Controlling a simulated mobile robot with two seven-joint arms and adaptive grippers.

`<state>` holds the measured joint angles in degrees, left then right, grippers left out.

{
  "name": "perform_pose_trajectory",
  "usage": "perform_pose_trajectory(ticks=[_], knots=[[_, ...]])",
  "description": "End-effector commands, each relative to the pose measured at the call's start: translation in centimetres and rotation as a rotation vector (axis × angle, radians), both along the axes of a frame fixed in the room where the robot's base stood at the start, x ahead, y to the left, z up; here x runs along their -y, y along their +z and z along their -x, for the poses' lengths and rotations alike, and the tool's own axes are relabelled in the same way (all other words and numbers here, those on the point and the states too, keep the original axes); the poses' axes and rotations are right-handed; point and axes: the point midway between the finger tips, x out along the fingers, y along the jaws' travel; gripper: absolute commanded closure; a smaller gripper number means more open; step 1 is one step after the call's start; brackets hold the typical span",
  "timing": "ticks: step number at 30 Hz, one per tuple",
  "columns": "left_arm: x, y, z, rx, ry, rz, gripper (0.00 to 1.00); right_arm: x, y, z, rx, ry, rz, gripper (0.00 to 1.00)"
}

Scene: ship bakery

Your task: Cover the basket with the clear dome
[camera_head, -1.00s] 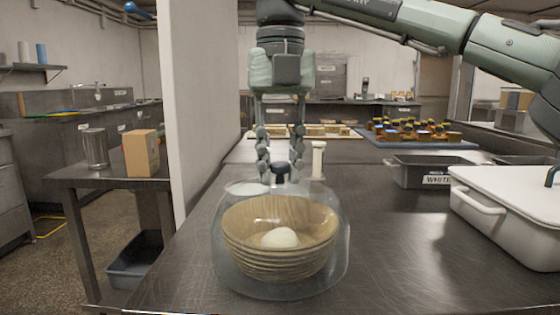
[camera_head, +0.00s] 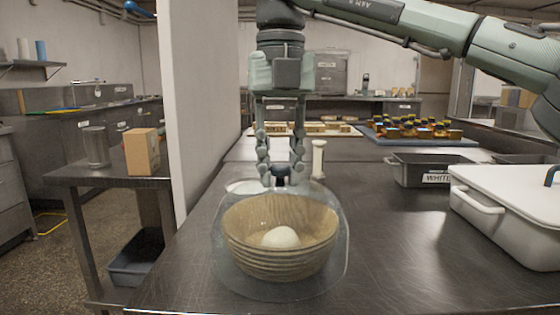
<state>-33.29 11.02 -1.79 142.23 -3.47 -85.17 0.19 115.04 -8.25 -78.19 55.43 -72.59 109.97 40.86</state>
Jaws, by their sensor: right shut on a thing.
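The clear dome (camera_head: 335,205) stands around the tan ribbed basket (camera_head: 280,262) on the steel counter; the basket shows through it. A white round dough ball (camera_head: 281,238) lies inside the basket. My right gripper (camera_head: 281,172) points straight down above the basket and is shut on the dome's dark knob (camera_head: 281,175). The dome's lower rim looks at or very near the counter; I cannot tell whether it touches. My left gripper is not in view.
A white lidded bin (camera_head: 510,210) stands at the right. Behind it is a dark bin labelled WHITE (camera_head: 425,172). A small pale post (camera_head: 318,160) stands just behind the dome. A wall edge (camera_head: 190,110) rises at the left. The counter between dome and white bin is clear.

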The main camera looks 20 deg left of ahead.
Motion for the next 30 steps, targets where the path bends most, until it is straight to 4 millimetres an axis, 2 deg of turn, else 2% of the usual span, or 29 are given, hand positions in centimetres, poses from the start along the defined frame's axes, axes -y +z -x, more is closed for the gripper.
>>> perform_pose_trajectory(ticks=[11,12,17,23,28,30], knots=[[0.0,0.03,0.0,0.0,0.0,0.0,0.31,0.02,-0.02,-0.02,0.001,-0.001,0.0,1.0],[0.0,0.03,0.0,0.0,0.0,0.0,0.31,0.02,-0.01,-0.02,0.001,-0.001,0.0,0.73],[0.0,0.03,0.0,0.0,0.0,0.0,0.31,0.02,-0.01,-0.02,0.001,-0.001,0.0,0.53],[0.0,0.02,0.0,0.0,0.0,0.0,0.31,0.02,-0.02,-0.02,0.0,-0.001,0.0,0.52],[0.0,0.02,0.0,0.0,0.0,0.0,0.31,0.01,-0.05,-0.02,0.0,-0.001,0.0,0.33],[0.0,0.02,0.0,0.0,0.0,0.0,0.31,0.01,-0.05,-0.02,0.0,-0.001,0.0,0.31]])
